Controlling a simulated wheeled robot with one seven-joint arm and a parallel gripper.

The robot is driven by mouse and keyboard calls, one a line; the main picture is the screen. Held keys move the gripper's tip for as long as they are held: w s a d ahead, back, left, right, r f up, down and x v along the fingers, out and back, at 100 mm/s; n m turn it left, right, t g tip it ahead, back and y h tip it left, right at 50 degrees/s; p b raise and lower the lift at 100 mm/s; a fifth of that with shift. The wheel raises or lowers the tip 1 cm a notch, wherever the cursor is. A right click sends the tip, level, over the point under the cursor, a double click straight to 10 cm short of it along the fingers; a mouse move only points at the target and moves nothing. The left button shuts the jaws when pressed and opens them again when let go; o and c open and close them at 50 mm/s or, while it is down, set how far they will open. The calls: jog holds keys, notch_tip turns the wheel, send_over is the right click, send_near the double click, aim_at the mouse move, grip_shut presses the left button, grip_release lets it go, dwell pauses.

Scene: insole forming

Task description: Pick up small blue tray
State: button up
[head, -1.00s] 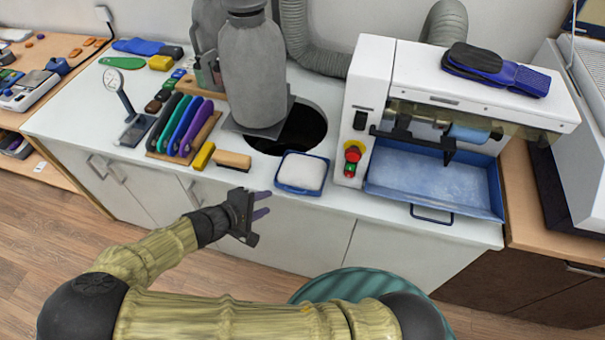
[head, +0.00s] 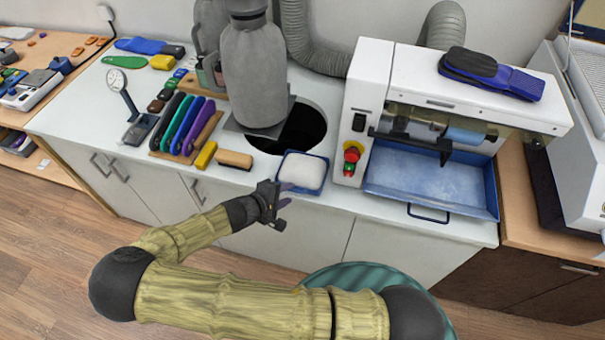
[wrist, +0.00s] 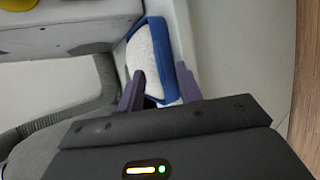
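The small blue tray (head: 289,184) sits on the white counter in front of the round dark hole, with a white block or pad (head: 303,170) in it. My gripper (head: 285,194) is at the tray's front left corner in the head view. In the wrist view the tray (wrist: 185,82) lies beyond my gripper (wrist: 160,88). The two purple fingers are apart, with the tray's near end seen between and just past their tips. Whether a finger touches the tray I cannot tell.
A grey canister (head: 254,75) stands behind the tray. A brush (head: 234,159) lies to its left. The white machine (head: 430,75) with a large blue tray (head: 430,180) is close on the right. The counter's front edge is just below my gripper.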

aim_at(295, 191)
jog(key=p+x, duration=0.2)
jog(key=x, duration=0.2)
jog(key=shift+d+r, duration=0.1)
jog(key=shift+d, duration=0.15)
jog(key=shift+w+d, duration=0.1)
jog(key=shift+w, duration=0.05)
grip_shut()
